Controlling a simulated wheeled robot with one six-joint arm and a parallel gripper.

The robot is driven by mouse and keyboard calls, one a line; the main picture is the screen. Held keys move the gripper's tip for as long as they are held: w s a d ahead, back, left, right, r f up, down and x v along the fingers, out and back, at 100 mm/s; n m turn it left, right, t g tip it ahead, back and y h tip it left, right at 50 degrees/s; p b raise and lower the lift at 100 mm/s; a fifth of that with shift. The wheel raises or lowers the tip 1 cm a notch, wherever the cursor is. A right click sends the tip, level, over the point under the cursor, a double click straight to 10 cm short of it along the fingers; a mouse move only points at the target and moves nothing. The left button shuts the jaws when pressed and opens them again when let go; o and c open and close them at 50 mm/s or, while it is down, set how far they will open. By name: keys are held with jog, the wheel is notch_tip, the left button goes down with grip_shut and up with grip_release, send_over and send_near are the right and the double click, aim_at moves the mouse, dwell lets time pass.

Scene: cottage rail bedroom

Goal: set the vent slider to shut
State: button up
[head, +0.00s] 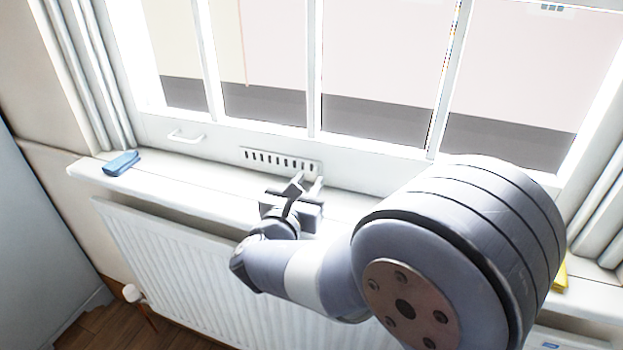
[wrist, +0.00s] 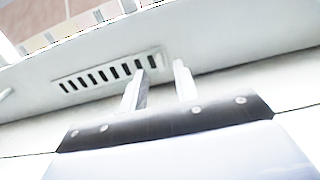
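The vent (head: 280,161) is a pale slotted plate set in the lower window rail, with a row of dark slots. It also shows in the wrist view (wrist: 75,83), left of and behind the fingers. My gripper (head: 307,181) is at the vent's right end, its fingers pointing toward the rail. The left finger overlaps the vent's right end. I cannot make out a separate slider knob; the fingers may hide it. Contact with the vent cannot be told.
The white window sill (head: 215,198) runs below the vent, above a radiator (head: 165,255). A blue item (head: 121,163) lies at the sill's left end, a yellow item (head: 561,277) at the right. A white handle (head: 187,136) is left of the vent. The sill between is clear.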

jog(key=shift+x, duration=1.35)
jog(key=shift+c, duration=0.2)
grip_shut()
jog(key=shift+a, duration=0.1)
